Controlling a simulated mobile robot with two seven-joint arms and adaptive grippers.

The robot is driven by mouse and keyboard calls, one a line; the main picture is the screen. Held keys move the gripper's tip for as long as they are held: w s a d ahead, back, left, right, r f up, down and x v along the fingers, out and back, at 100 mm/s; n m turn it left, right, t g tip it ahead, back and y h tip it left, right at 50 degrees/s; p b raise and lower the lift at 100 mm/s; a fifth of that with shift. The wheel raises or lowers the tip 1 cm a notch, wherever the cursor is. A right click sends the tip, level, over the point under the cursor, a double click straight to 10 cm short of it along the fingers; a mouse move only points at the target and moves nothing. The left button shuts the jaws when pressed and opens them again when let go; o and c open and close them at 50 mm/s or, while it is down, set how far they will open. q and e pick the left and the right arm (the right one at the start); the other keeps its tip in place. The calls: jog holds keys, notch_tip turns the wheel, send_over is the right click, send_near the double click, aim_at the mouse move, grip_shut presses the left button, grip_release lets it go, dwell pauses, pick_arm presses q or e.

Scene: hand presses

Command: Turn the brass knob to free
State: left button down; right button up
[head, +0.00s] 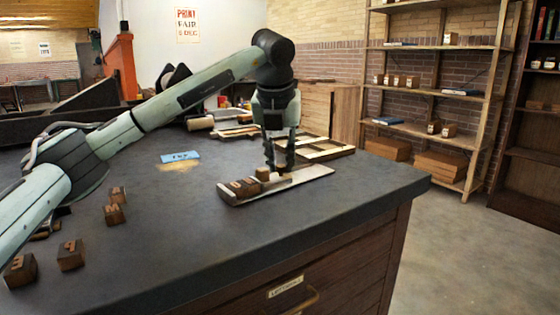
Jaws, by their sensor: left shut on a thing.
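A flat, pale metal tray (312,181) lies near the right part of the dark worktop, with dark wooden letter blocks (243,187) in a row at its left end. My right gripper is not in view.
Loose letter blocks (71,255) lie at the left of the worktop (200,240). A blue card (180,156) lies behind. A wooden frame (325,149) lies just behind the tray. The front middle of the worktop is clear. Shelves (435,90) stand well behind.

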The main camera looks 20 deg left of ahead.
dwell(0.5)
pick_arm(q)
jog(key=c, duration=1.4)
grip_release()
jog(key=v, duration=1.2)
jog(key=shift+w, duration=0.1)
